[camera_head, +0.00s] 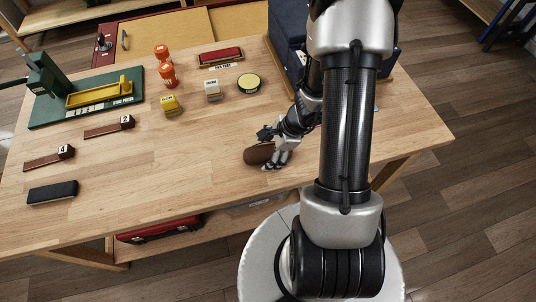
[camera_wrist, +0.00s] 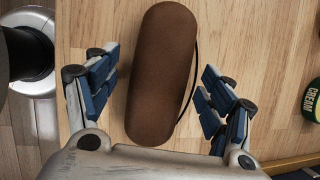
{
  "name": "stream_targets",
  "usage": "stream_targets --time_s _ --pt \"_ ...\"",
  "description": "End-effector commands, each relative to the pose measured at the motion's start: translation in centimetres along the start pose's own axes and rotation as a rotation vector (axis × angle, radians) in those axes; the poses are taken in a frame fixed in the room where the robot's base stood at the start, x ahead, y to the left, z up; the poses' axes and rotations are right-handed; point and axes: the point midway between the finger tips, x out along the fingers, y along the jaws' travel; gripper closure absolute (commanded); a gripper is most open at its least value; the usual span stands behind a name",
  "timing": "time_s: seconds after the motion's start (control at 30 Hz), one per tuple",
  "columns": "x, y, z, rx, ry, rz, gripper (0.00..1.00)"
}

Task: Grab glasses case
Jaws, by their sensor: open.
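A brown, rounded glasses case (camera_head: 259,154) lies on the wooden table near its front edge. In the wrist view the glasses case (camera_wrist: 163,72) stretches lengthwise between my fingers, with a thin dark line along its right side. My gripper (camera_head: 276,149) is low over the table at the case. In the wrist view my gripper (camera_wrist: 155,98) is open, with blue-padded fingers on both sides of the case. A gap shows on the left side; the right fingers are close to the case, and I cannot tell whether they touch.
The wooden table (camera_head: 180,170) is clear left of the case.

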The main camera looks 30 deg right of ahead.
Motion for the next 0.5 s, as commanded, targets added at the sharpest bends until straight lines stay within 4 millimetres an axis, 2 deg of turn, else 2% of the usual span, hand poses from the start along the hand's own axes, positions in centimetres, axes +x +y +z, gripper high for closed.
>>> stream_targets --time_s 0.13,0.5 --pt "-0.1 -0.03 0.03 0.0 0.0 0.0 0.26" --pt "-0.1 -0.02 0.01 0.0 0.0 0.0 0.51"
